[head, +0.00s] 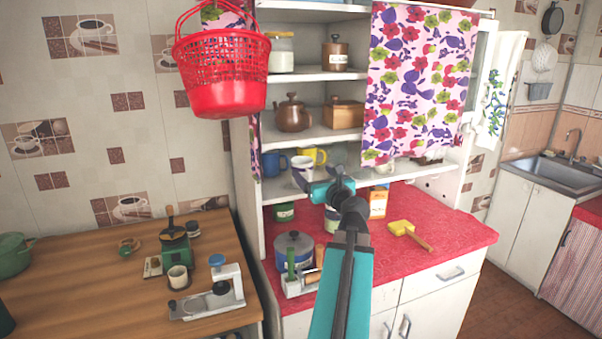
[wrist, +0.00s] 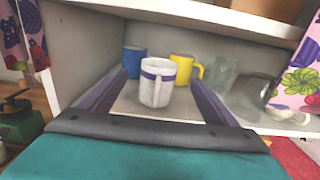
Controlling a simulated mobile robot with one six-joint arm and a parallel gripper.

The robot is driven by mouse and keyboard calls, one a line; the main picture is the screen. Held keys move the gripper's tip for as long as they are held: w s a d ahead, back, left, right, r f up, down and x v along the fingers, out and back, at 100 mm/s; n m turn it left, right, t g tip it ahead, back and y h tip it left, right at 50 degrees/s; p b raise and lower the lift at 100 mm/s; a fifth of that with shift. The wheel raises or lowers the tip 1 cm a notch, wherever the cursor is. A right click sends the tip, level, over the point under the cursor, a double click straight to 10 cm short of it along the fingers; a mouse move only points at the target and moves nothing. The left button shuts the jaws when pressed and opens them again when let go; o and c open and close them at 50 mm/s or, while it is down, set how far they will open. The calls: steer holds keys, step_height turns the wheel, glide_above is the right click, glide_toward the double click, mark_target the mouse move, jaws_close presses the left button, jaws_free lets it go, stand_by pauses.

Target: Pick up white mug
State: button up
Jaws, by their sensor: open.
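The white mug (wrist: 157,84) has a purple band near its rim and its handle faces the wrist camera. It stands upright on a shelf of the white cupboard; in the head view the white mug (head: 302,172) shows just left of and behind my gripper (head: 331,188). In the wrist view my gripper (wrist: 155,92) is open, with one finger on each side of the mug in the picture. The mug looks apart from both fingers. How far the fingertips reach along the mug is hard to tell.
A blue mug (wrist: 134,62) and a yellow mug (wrist: 186,69) stand close behind the white one. Clear glassware (wrist: 223,75) is to the right. Another shelf board (wrist: 200,14) is above. A floral curtain (head: 415,80) hangs at right; a red basket (head: 222,75) hangs upper left.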

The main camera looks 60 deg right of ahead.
mark_target(307, 166)
steer(key=shift+p+x, duration=0.35)
steer(key=shift+x, duration=1.95)
steer(key=shift+f+p+x, duration=0.2)
steer(key=shift+p+x, duration=0.8)
steer(key=shift+x, duration=1.6)
steer(key=c, duration=1.4)
steer(key=shift+o, duration=0.2)
steer(key=shift+w+r, duration=0.1)
steer(key=shift+r, duration=0.1)
